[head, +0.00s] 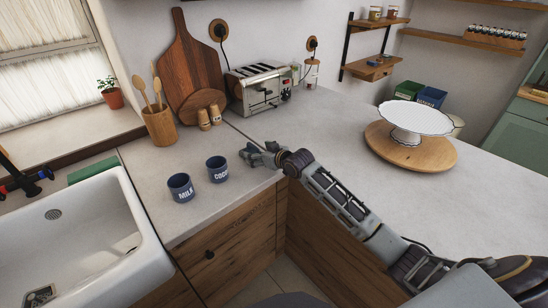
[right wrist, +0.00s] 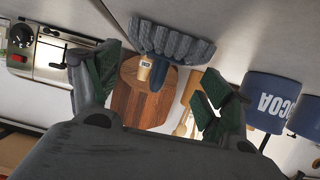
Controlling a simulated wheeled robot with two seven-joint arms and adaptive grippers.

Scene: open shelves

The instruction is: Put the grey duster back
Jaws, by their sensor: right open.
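The grey duster shows in the right wrist view, with a fluffy ribbed grey head (right wrist: 172,42) and a short dark blue handle (right wrist: 157,77). It appears between the fingers of my right gripper (right wrist: 158,88), which is open, with a finger on each side and no clear contact. In the head view my right gripper (head: 262,155) is low over the counter's front edge, right of the mugs; the duster cannot be made out clearly there. My left gripper is not in view.
Two blue mugs, MILK (head: 181,188) and COCOA (head: 217,169), stand close left of the gripper. A toaster (head: 260,88), cutting board (head: 190,55) and utensil pot (head: 160,126) stand behind. A white cake stand (head: 415,120) is at right. A sink (head: 85,235) is at left.

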